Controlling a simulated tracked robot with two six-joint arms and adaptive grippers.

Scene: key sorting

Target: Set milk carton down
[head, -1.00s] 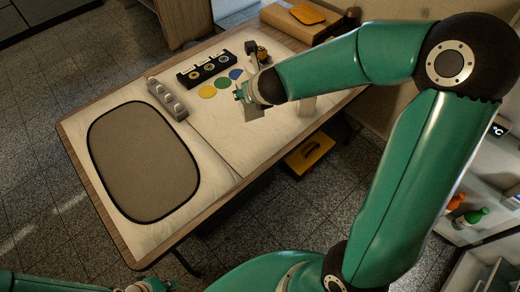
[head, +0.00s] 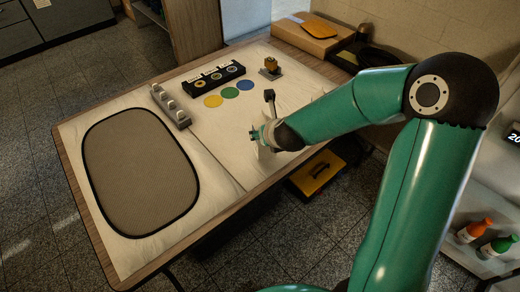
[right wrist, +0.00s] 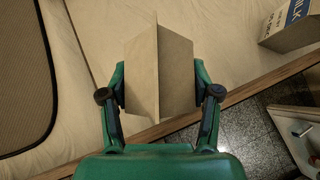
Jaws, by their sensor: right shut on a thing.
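My right gripper (right wrist: 160,97) is shut on a plain beige carton (right wrist: 143,72) with a folded ridge on top, seen from above in the right wrist view. In the head view the right gripper (head: 257,137) is over the table near its front edge, and the carton is mostly hidden. I cannot tell whether its base touches the table. A second carton (right wrist: 292,27), printed with MILK, is at the upper right of the right wrist view, apart from the gripper. My left gripper is not in view.
The table (head: 222,148) has a dark-rimmed grey mat (head: 140,175) at left. A grey block with pegs (head: 170,105), a black key rack (head: 213,78), coloured discs (head: 230,93) and a small stand (head: 270,70) are behind. A yellow case (head: 318,173) is below the front edge.

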